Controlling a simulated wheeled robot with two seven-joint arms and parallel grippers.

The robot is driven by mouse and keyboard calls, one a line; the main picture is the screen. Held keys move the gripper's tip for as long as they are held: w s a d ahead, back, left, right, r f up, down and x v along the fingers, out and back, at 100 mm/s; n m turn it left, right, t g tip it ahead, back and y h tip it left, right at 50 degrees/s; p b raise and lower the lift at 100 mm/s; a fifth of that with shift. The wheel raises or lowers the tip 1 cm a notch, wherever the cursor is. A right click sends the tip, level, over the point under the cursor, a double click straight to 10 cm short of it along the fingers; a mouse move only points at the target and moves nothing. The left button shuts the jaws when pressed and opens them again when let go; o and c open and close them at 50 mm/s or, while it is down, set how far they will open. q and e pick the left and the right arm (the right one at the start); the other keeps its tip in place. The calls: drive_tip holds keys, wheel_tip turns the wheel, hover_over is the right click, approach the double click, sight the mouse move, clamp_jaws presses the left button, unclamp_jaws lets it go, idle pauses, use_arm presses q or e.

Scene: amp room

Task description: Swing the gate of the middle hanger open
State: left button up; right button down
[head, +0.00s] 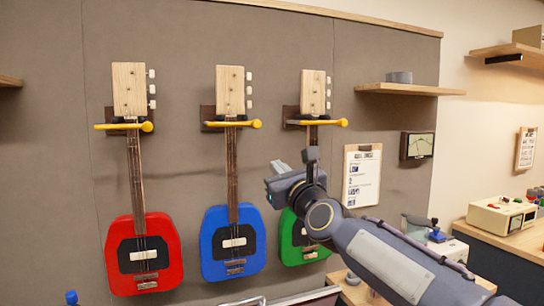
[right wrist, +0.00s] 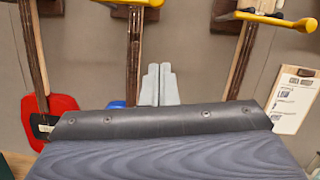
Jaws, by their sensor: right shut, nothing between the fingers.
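The middle hanger's yellow gate (head: 232,124) lies across the front of the blue guitar's neck, below its wooden headstock. The blue guitar (head: 231,252) hangs upright on the wall. The same yellow gate shows at the top of the right wrist view (right wrist: 137,3), cut off by the frame edge. My right gripper (head: 278,168) is to the right of and below that gate in the head view, between the blue and green guitars. Its two grey fingers (right wrist: 155,84) are together and empty, apart from the gate. My left gripper is not in view.
A red guitar (head: 144,260) hangs at left, and a green guitar (head: 292,236) at right, partly hidden by my right arm. Both have similar yellow gates across their necks. A shelf (head: 410,90) and a clipboard (head: 362,178) are on the wall further right.

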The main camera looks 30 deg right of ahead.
drive_tip(key=w+r+p, duration=0.6)
drive_tip(key=w, duration=0.2)
drive_tip(key=shift+w+d+p, duration=0.25)
drive_tip(key=shift+d+p, duration=0.1)
drive_tip(key=shift+d, duration=0.05)
